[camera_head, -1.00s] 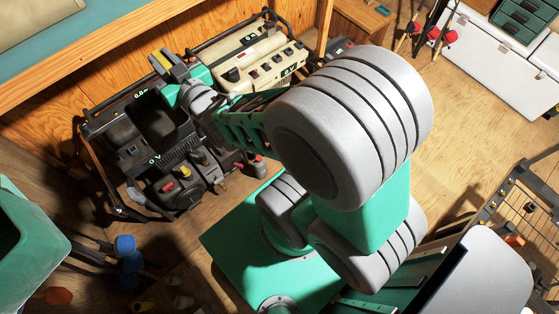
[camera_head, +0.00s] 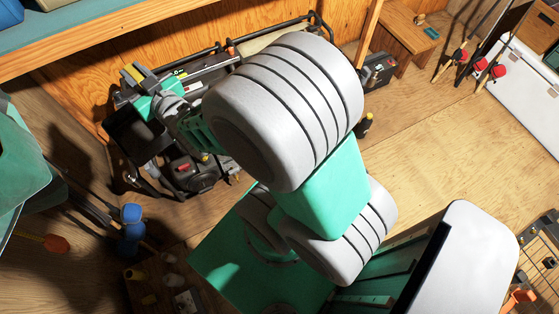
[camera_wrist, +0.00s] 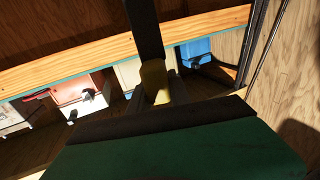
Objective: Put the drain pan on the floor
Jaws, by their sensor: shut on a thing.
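My gripper (camera_head: 132,74) shows past my arm in the head view, by its yellow-marked fingers. It is at the left, over the black equipment along the wooden wall. A dark, open, box-like shape just below it, which looks like the drain pan (camera_head: 125,128), is in its hold and off the floor. My arm hides part of this area. In the wrist view, a yellowish fingertip (camera_wrist: 155,82) sits against a dark upright bar, which may be the pan's edge. The grip contact itself is dark and unclear.
Black wheeled equipment (camera_head: 190,172) stands on the floor by the wall. A wooden shelf edge (camera_head: 120,45) runs above it. Blue-ended gear (camera_head: 131,222) lies at lower left. Open wooden floor (camera_head: 430,130) lies at right, with a white chest (camera_head: 510,85) beyond.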

